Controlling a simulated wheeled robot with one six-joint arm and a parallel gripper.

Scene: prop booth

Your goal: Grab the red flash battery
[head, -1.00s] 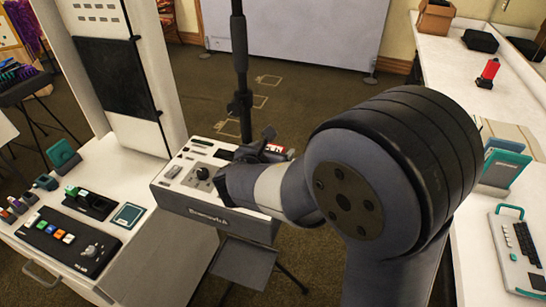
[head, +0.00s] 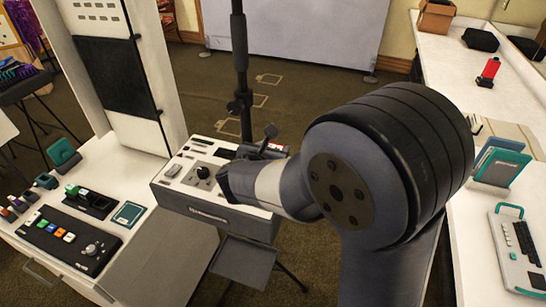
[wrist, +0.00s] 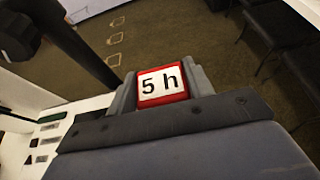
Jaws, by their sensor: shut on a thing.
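The red flash battery (wrist: 161,84) shows in the wrist view as a red block with a white face marked "5 h". My gripper (wrist: 163,95) is shut on it, with one grey finger at each side. Carpet shows beyond the battery, and I cannot tell how far it is from the surface below. In the head view my wrist is over the right part of a grey box-shaped console (head: 218,215).
A black pole (head: 239,70) stands close behind the console. The left counter holds a button panel (head: 68,240) and small devices. The right counter holds a keyboard unit (head: 520,252), teal-edged panels in a rack (head: 500,163) and a red-and-black item (head: 488,72).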

